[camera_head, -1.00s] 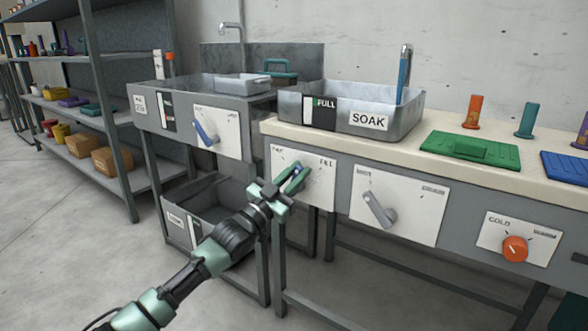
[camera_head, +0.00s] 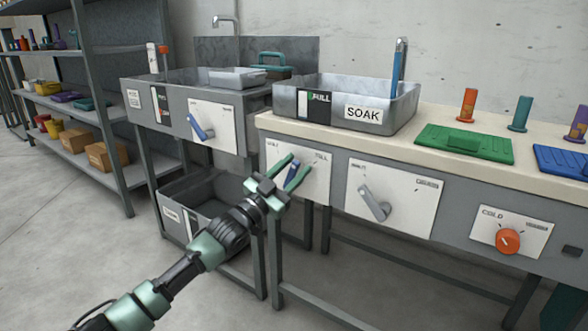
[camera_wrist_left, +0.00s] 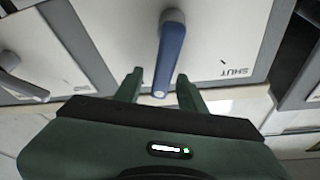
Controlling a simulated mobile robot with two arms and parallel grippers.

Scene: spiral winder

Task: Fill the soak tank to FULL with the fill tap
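The soak tank (camera_head: 395,108) is a grey metal basin labelled SOAK on the bench. Its dark gauge (camera_head: 314,106) shows a green mark beside the word FULL. The fill tap's white panel (camera_head: 316,186) is below it, with a blue lever (camera_head: 292,175). The lever also shows in the left wrist view (camera_wrist_left: 170,55), with SHUT printed beside it. My left gripper (camera_head: 287,166) is open, its two green fingers apart on either side of the lever's end, with gaps visible in the wrist view (camera_wrist_left: 160,86). My right gripper is out of view.
A second panel with a grey lever (camera_head: 374,204) and an orange COLD knob (camera_head: 507,241) are to the right. Another basin with a blue lever (camera_head: 201,127) stands at left. A green tray (camera_head: 465,143) is on the bench. The floor in front is clear.

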